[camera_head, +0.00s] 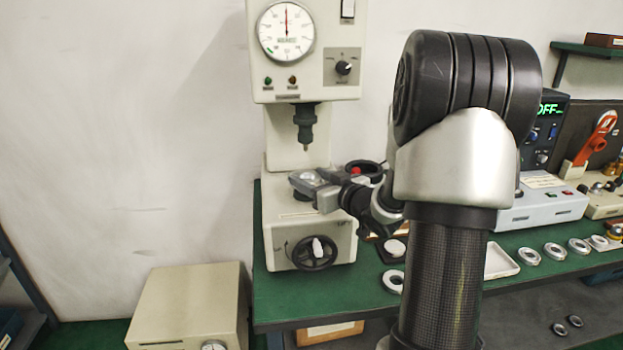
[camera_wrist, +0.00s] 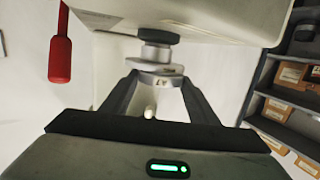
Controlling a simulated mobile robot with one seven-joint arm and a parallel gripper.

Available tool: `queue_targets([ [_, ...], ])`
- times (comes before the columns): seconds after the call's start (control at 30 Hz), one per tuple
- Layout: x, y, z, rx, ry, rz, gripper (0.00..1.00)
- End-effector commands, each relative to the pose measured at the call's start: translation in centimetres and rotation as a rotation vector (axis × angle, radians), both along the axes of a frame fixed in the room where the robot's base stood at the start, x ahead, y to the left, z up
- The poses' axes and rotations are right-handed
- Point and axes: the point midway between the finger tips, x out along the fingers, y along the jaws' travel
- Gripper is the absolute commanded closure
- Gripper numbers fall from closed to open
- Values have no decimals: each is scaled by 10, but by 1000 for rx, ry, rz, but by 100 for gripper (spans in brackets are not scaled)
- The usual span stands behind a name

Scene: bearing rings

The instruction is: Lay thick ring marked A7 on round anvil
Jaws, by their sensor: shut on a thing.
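My gripper (camera_head: 312,188) reaches in from the right to the cream press-like tester, below its pointed indenter (camera_head: 305,140). In the wrist view its two fingers (camera_wrist: 160,98) are shut on the thick metal ring marked A7 (camera_wrist: 163,83); the mark is on the side facing the camera. A grey metal cylinder with a dark collar (camera_wrist: 158,36), which looks like the round anvil, lines up closely with the ring. I cannot tell whether the ring touches it. In the head view my gripper and arm hide most of the anvil and ring.
The tester's body (camera_head: 281,237) has a handwheel (camera_head: 314,253) low in front. Several loose rings (camera_head: 554,251) and a white tray (camera_head: 501,261) lie on the green bench (camera_head: 280,297). A red handle (camera_wrist: 60,60) and a shelf with boxes (camera_wrist: 292,72) show in the wrist view.

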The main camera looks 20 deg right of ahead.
Motion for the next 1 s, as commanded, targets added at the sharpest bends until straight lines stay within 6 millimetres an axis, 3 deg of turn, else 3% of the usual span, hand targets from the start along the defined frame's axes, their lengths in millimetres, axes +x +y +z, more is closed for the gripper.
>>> queue_targets([
  [0.03,0,0,0,-1,-3,0,44],
  [0.17,0,0,0,-1,-2,0,24],
  [0.57,-9,-2,0,-1,3,-1,24],
  [0.77,-45,-9,8,-2,1,-5,24],
  [1.0,-104,-18,17,-1,0,-5,24],
])
